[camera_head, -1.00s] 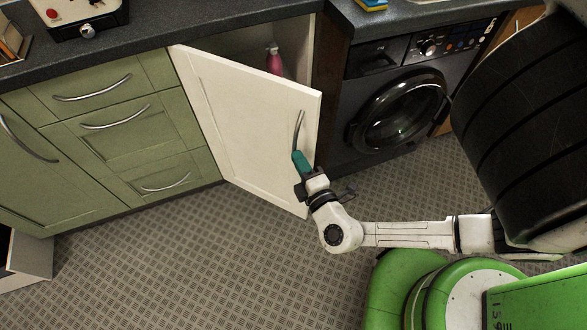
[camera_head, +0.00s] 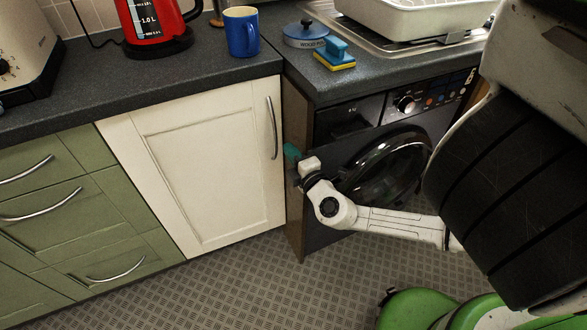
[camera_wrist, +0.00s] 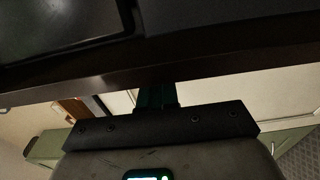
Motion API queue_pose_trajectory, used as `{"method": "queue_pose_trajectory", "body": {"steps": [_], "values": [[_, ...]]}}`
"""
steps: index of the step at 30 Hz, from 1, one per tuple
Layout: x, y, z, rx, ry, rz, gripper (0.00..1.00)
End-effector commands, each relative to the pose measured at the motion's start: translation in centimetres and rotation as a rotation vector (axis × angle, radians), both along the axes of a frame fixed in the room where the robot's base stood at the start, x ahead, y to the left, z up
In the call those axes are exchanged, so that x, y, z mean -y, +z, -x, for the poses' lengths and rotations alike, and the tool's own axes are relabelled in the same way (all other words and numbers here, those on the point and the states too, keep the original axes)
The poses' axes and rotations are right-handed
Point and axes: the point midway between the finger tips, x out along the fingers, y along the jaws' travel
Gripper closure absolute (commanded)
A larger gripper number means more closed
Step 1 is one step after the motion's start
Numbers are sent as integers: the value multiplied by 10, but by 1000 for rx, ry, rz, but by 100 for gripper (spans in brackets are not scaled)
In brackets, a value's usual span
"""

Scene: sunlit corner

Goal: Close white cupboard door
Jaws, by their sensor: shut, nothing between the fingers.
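The white cupboard door (camera_head: 205,165) fills the middle of the head view. It looks flush, or almost flush, with the green drawer fronts, and the cupboard's inside is hidden. Its curved metal handle (camera_head: 272,128) is near the right edge. My gripper (camera_head: 291,152) is just right of the door's right edge, in front of the dark wooden side panel, with its teal fingers shut and empty. In the wrist view the gripper fingers (camera_wrist: 157,97) point at a dark brown edge, with pale door surface beside them. I cannot tell whether they touch anything.
A black washing machine (camera_head: 385,165) stands right of the cupboard, behind my arm. Green drawers (camera_head: 75,215) are at the left. A red kettle (camera_head: 155,25), a blue mug (camera_head: 241,35) and a sponge (camera_head: 336,60) are on the dark worktop. The patterned floor in front is clear.

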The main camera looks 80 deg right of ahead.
Motion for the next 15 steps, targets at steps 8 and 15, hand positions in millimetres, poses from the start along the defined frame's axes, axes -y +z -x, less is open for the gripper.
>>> {"method": "queue_pose_trajectory", "body": {"steps": [8, 15], "values": [[10, 0, -5, -1, 0, 1, 100], [10, 0, -5, -1, 0, 1, 100]]}}
